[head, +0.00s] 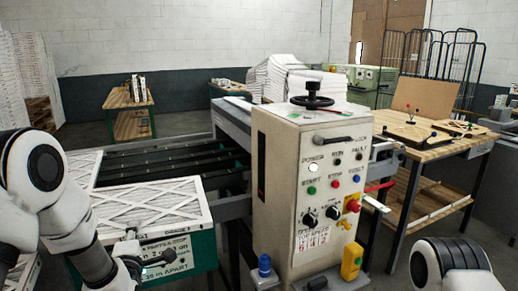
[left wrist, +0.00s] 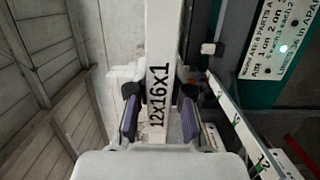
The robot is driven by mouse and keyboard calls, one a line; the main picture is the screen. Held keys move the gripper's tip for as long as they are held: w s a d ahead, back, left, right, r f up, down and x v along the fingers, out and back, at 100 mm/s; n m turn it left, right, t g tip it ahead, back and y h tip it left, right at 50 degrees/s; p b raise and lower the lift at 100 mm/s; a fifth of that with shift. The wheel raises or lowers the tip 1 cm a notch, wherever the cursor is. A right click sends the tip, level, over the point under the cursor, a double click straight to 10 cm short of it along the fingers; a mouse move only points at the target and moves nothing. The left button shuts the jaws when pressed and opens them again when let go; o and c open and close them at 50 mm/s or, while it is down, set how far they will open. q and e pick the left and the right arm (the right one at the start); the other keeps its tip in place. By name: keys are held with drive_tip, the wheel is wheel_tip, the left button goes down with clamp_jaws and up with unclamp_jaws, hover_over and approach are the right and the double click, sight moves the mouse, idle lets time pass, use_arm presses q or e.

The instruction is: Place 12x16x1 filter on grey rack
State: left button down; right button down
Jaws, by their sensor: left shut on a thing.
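A white filter (head: 160,203) with a lattice face lies flat, near the end of the conveyor at the left. My left gripper (head: 132,250) is shut on its near edge. In the left wrist view the filter's edge (left wrist: 159,50) runs upright between the two fingers (left wrist: 159,118) and reads 12x16x1. I cannot tell whether the filter touches the surface under it. My right arm shows at the bottom right, with its gripper out of view. I cannot pick out a grey rack with certainty.
A beige control cabinet (head: 312,190) with a handwheel stands right of the filter. The conveyor (head: 165,160) with dark slats runs behind it. A green panel (head: 205,248) with a sign is below. A wooden workbench (head: 425,148) and black wire cage (head: 462,60) stand at the right.

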use_arm(q)
drive_tip(key=s+d+f+m+h, duration=0.2)
drive_tip(key=d+f+h, duration=0.1)
drive_tip(key=d+f, duration=0.5)
drive_tip(key=s+d+f+m+t+h, duration=0.1)
drive_tip(key=s+d+f+h, duration=0.1)
drive_tip(key=d+f, duration=0.5)
drive_tip(key=shift+d+f+m+h, duration=0.35)
drive_tip(key=shift+d+m+h, duration=0.05)
